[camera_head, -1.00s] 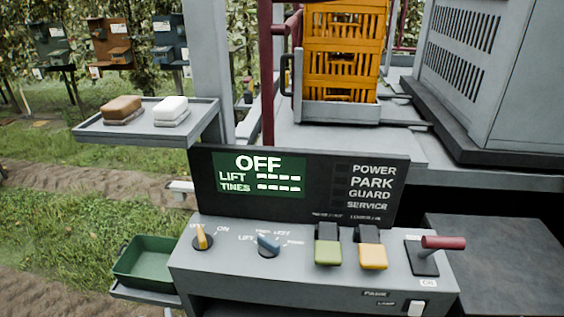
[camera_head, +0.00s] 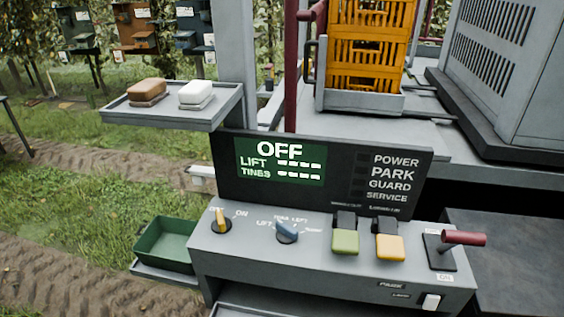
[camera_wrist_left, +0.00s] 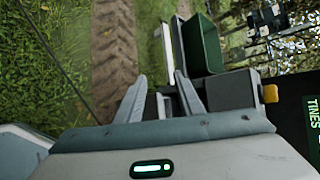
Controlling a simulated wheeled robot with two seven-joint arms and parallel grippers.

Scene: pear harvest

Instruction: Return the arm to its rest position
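My left gripper (camera_wrist_left: 162,98) shows in the left wrist view, with two grey fingers standing apart. It looks open, and I see nothing held between the fingers. Neither arm shows in the head view. The control console (camera_head: 320,262) is in the head view, below a display panel (camera_head: 280,162) that reads OFF, with LIFT and TINES lines. On the console are a yellow knob (camera_head: 221,222), a blue knob (camera_head: 287,232), a green button (camera_head: 345,242), a yellow button (camera_head: 389,247) and a red-handled lever (camera_head: 463,239). My right gripper is in neither view.
A green tray (camera_head: 165,245) sits left of the console and also shows in the left wrist view (camera_wrist_left: 206,48). A grey shelf (camera_head: 222,108) holds a brown block (camera_head: 147,90) and a white block (camera_head: 195,93). Orange crates (camera_head: 365,50) stand behind. Grass and dirt tracks lie left.

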